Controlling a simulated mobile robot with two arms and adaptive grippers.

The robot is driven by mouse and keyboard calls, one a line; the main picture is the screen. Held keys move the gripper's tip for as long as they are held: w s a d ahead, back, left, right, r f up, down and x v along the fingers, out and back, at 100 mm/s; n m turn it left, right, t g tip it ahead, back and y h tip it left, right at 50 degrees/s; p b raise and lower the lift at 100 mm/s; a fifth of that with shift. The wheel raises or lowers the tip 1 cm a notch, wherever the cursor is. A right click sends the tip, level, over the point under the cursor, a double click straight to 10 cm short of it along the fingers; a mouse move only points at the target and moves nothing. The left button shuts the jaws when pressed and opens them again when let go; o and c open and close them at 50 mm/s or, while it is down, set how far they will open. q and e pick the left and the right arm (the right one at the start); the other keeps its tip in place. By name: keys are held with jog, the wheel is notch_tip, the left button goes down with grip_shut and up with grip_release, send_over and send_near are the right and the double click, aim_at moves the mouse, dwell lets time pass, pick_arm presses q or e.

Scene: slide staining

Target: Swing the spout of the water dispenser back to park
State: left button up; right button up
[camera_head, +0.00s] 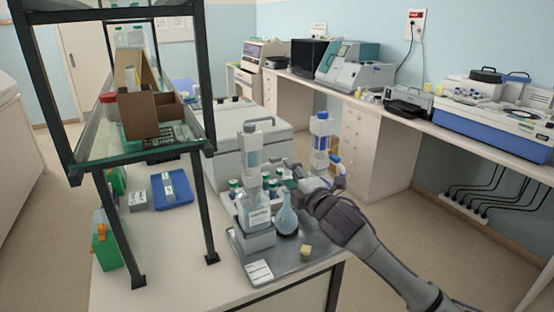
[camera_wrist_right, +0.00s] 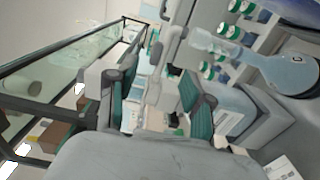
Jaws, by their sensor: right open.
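Two tall bottle-top dispensers stand on the bench in the head view. One with a grey-white body (camera_head: 251,150) is on a bottle at the tray; one with blue parts (camera_head: 320,130) is farther right, its lower part behind my arm. Contact with a dispenser cannot be told. My left gripper is out of view.
A round blue-grey flask (camera_head: 287,220) stands by the dispenser on a metal tray (camera_head: 291,268), with a small yellow block (camera_head: 306,250) and white label. Green-capped bottles crowd behind. A glass shelf frame (camera_head: 205,100) rises on the left. A blue tray (camera_head: 171,197) lies beneath it.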

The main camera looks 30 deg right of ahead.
aim_at(277, 163)
jog(key=w, duration=0.2)
jog(key=w+p, duration=0.1)
jog(key=w, duration=0.5)
jog(key=shift+d+p, duration=0.35)
jog(key=shift+d, duration=0.05)
grip_shut()
